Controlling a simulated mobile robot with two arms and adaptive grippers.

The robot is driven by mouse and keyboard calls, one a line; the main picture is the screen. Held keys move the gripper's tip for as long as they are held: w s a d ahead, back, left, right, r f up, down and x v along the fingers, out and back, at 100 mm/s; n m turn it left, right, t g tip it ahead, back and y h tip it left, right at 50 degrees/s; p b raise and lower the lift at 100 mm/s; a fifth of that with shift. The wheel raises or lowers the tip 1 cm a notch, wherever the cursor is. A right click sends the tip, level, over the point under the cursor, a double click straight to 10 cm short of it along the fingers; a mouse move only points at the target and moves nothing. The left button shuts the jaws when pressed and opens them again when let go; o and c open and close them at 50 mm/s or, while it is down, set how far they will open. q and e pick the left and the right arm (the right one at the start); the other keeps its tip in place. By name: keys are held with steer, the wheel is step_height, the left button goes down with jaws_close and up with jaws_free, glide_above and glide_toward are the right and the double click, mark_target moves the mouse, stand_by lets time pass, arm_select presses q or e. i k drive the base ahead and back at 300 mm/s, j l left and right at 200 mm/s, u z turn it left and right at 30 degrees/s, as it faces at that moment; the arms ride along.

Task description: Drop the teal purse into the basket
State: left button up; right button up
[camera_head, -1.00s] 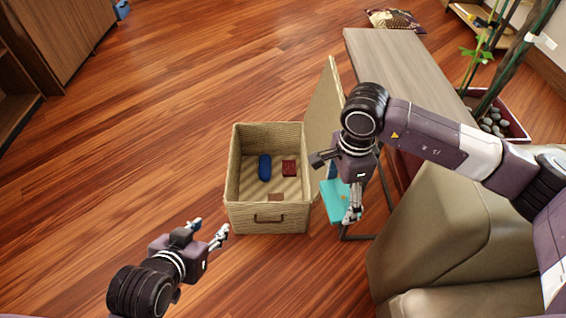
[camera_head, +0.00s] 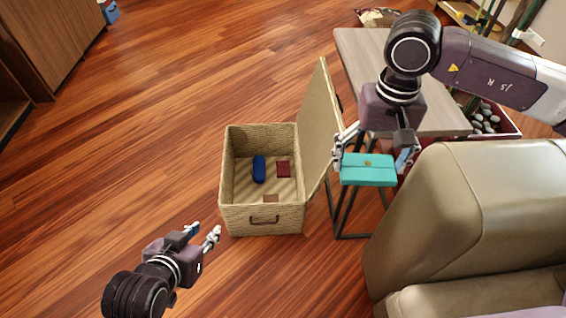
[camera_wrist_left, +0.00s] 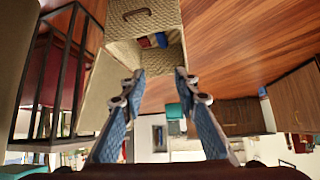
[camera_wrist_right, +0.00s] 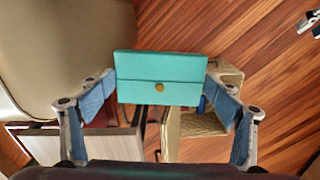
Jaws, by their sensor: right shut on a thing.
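The teal purse (camera_head: 367,172) is a flat rectangle with a gold clasp. My right gripper (camera_head: 372,160) is shut on it by its two short ends and holds it in the air, right of the basket's raised lid. The purse also fills the middle of the right wrist view (camera_wrist_right: 160,78). The woven basket (camera_head: 263,217) stands open on the floor, with its lid (camera_head: 320,125) raised on the right side. It also shows in the left wrist view (camera_wrist_left: 150,22). My left gripper (camera_head: 206,236) is open and empty, in front of and left of the basket.
Inside the basket lie a blue item (camera_head: 259,169) and a dark red item (camera_head: 283,169). A bench (camera_head: 362,60) with a dark metal frame stands behind the purse. A beige sofa (camera_head: 465,220) is at right. The floor left of the basket is clear.

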mark_target(270, 187)
steer(key=i+j, duration=0.25)
steer(key=i+j+z, duration=0.1)
steer(key=j, duration=0.35)
steer(key=i+j, duration=0.35)
steer(key=i+j+z, duration=0.1)
steer(key=i+j, duration=0.35)
steer(key=j, duration=0.25)
